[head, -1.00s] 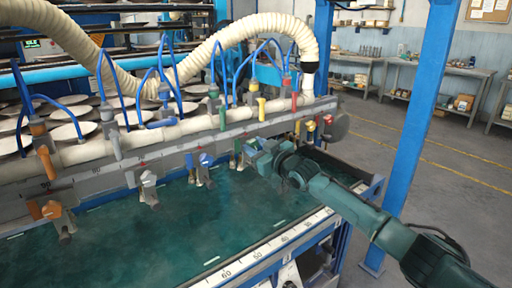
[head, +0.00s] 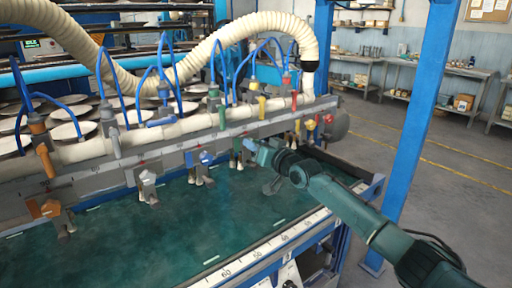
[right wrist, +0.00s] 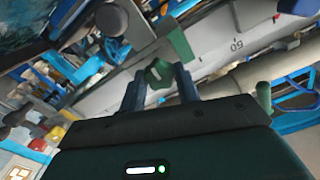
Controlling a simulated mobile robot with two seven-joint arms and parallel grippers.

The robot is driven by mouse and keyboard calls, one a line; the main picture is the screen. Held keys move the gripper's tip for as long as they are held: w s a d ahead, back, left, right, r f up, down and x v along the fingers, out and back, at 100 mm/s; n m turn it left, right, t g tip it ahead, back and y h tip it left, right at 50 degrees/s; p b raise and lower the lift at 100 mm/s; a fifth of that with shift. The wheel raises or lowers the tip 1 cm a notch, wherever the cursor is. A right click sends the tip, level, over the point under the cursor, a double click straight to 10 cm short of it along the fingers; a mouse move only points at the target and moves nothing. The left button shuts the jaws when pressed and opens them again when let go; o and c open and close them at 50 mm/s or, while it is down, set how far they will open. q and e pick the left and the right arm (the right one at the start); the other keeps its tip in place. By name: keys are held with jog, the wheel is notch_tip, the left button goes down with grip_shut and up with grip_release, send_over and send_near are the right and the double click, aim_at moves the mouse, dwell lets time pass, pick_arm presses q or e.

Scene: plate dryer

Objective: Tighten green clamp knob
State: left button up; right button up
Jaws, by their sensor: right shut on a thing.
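The green clamp knob (right wrist: 158,73) shows in the right wrist view, between the two fingers of my right gripper (right wrist: 160,76). The gripper is shut on it. In the head view my right gripper (head: 252,147) reaches from the right to the front of the grey clamp beam, and it hides the knob there. The clamp's pale foot hangs just left of the gripper, over the green bed. How tight the clamp is cannot be told. My left gripper is not in view.
The green bed (head: 190,235) in front is clear. A blue post (head: 407,120) stands right.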

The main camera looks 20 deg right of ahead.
jog(key=m, duration=0.3)
jog(key=shift+f+m, duration=0.15)
jog(key=shift+m, duration=0.25)
jog(key=m, duration=0.4)
jog(key=shift+m, duration=0.3)
jog(key=m+p, duration=0.1)
jog(key=m, duration=0.2)
jog(key=shift+m+p, duration=0.7)
jog(key=shift+m, duration=0.5)
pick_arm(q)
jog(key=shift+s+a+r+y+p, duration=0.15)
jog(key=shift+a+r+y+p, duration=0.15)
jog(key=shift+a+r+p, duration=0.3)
pick_arm(e)
jog(key=shift+m, duration=1.5)
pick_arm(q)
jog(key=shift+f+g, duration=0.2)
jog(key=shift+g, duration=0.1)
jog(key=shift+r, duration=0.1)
pick_arm(e)
jog(key=o, duration=1)
jog(key=shift+c, duration=0.2)
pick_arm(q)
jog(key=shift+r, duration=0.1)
